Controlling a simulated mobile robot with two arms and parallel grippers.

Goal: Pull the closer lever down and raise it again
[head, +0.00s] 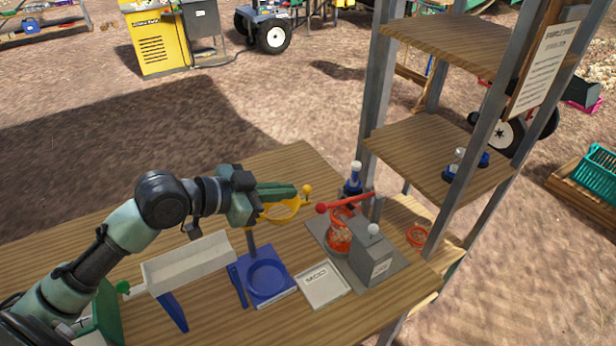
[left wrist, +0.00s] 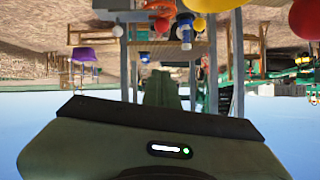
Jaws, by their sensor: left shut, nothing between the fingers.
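A red lever (head: 348,202) with a red ball at its left end slopes gently up to the right toward a grey upright beside a grey box (head: 372,259). My left gripper (head: 296,190) is shut and empty, just left of the red ball in the head view. A yellow ring (head: 281,213) with a yellow ball knob lies by the fingertips; I cannot tell whether they touch. The left wrist view is upside down and shows my shut fingers (left wrist: 161,90), a red ball (left wrist: 305,18) at the upper right and a yellow ball (left wrist: 162,25). My right gripper is not in view.
A blue stand (head: 266,283), a white trough (head: 187,262) and a white sign plate (head: 324,287) are on the wooden table (head: 225,322). A metal-framed shelf (head: 425,150) rises at the right.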

